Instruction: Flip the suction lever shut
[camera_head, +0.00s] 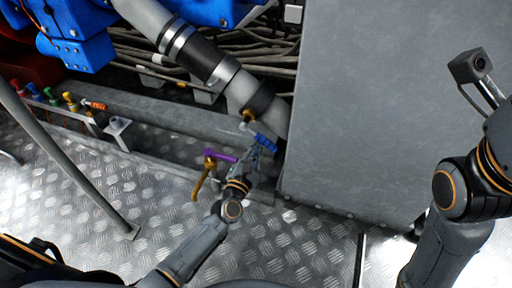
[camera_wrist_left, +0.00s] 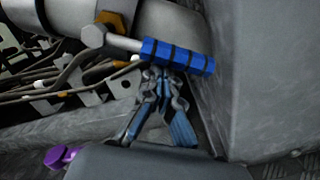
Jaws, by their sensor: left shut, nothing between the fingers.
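A lever with a blue ribbed handle (camera_head: 265,142) sits on the large pipe, beside the grey cabinet. In the left wrist view its blue handle (camera_wrist_left: 178,56) runs to the right from a metal stem and an orange-yellow nut. My left gripper (camera_head: 256,152) is shut and empty, just below the handle. In the left wrist view the fingertips (camera_wrist_left: 165,76) are close together right under the handle; I cannot tell whether they touch it. My right arm shows at the right edge, but its fingers are out of view. No label shows which lever is the suction one.
A purple handle (camera_head: 221,156) with a yellow-brown lever (camera_head: 204,180) stands just left of my left gripper. The grey cabinet (camera_head: 370,110) blocks the right side. Cables (camera_head: 200,80) run behind. A grey rail (camera_head: 70,165) slants across the left; the metal floor in front has room.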

